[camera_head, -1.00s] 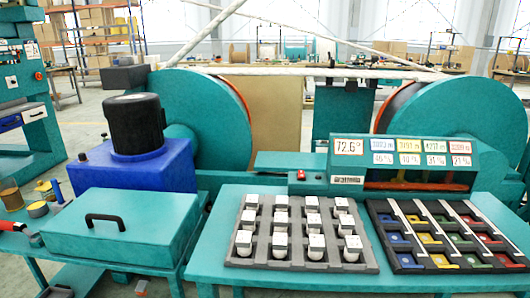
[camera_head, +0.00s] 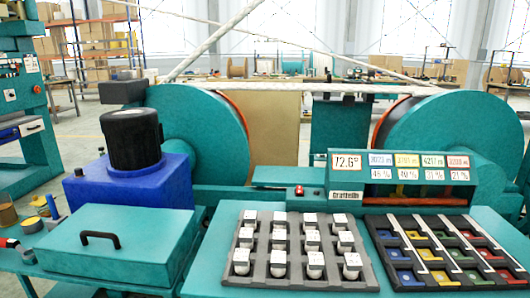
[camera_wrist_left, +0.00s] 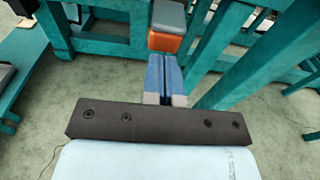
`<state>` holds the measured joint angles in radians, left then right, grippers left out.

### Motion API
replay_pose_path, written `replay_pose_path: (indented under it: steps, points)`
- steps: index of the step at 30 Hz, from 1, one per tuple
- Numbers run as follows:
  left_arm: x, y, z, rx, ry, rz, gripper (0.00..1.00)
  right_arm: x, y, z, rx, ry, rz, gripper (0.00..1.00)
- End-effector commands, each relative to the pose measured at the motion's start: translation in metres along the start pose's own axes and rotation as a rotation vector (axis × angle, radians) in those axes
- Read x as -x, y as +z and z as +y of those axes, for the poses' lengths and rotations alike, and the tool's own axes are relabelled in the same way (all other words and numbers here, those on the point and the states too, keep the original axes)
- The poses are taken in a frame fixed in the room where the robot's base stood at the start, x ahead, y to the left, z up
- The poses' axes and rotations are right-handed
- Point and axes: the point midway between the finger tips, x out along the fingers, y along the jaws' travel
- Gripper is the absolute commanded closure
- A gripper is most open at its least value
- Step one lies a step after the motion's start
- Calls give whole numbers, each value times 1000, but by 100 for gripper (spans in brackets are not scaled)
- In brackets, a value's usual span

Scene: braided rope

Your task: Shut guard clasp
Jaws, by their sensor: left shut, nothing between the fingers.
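In the left wrist view my left gripper (camera_wrist_left: 164,98) shows two blue fingers pressed together, with nothing between them. Just beyond the fingertips is a small orange block with a grey top (camera_wrist_left: 168,18), beside teal frame beams. I cannot tell for certain whether this block is the guard clasp, or whether the fingers touch it. In the head view a teal box-shaped cover with a black handle (camera_head: 118,240) sits at the lower left, lying flat. No clasp can be made out on it. Neither gripper shows in the head view.
A blue housing with a black motor (camera_head: 131,140) stands behind the cover. A tray of white-topped pieces (camera_head: 250,277) and a tray of coloured slots (camera_head: 395,278) fill the right bench. Teal posts (camera_wrist_left: 245,60) stand close right of my left fingers.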

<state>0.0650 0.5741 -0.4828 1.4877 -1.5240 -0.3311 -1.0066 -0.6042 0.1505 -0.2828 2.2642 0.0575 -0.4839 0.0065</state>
Motion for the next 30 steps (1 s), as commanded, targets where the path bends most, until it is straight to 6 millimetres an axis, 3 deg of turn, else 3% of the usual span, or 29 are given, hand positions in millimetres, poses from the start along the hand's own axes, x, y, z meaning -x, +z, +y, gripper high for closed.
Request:
replay_pose_path:
  steps: [18,30]
  points:
    - [51,-8,-1,-2,-3,8,100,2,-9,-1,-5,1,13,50]
    - [55,-7,-2,-2,-3,8,100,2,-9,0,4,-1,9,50]
